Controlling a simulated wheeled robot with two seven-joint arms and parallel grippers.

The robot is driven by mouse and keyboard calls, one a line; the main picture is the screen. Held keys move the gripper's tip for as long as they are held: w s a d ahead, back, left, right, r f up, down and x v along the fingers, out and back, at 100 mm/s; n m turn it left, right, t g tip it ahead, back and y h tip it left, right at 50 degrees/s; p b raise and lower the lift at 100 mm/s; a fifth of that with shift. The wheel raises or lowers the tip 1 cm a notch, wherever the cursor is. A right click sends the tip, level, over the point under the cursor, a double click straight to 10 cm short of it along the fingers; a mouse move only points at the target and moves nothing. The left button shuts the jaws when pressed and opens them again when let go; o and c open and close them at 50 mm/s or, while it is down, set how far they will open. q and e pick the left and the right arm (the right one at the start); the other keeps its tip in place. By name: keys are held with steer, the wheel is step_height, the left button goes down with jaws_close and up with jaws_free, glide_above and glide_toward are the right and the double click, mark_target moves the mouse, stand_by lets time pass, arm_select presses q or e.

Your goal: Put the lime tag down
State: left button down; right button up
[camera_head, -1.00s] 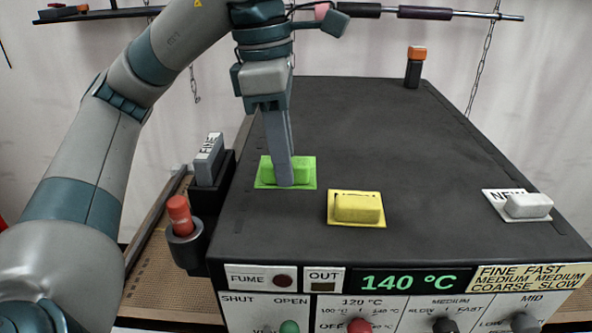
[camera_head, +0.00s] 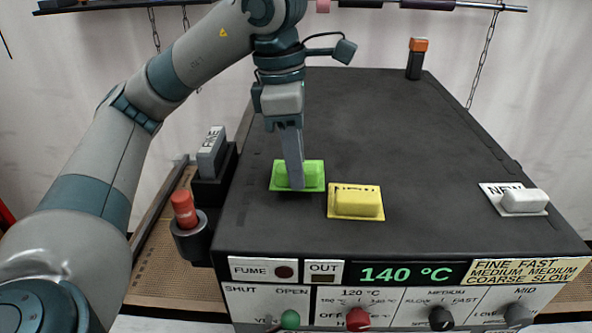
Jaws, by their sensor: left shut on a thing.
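The lime tag (camera_head: 313,176), a bright green card with a raised block on it, is over the left part of the black machine top. My left gripper (camera_head: 296,184) points down and is shut on its block. A dark shadow shows below the tag's front edge, so it seems held just above the surface; any gap is hard to judge. The fingers hide the middle of the tag. My right gripper is not in view.
A yellow tag (camera_head: 357,202) lies close by, right and in front of the lime tag. A white tag (camera_head: 524,201) lies at the right. An orange-topped post (camera_head: 415,60) stands at the back. A FINE block (camera_head: 211,152) and a red-topped holder (camera_head: 184,210) flank the left side.

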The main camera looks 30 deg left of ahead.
arm_select(q)
step_height(320, 180, down, 2)
steer(key=shift+p, duration=0.4)
steer(key=shift+f, duration=0.1)
steer(key=shift+f+b, duration=0.2)
steer(key=shift+b, duration=0.15)
steer(key=c, duration=1.5)
jaws_free()
steer(key=shift+r, duration=0.1)
steer(key=shift+r, duration=0.1)
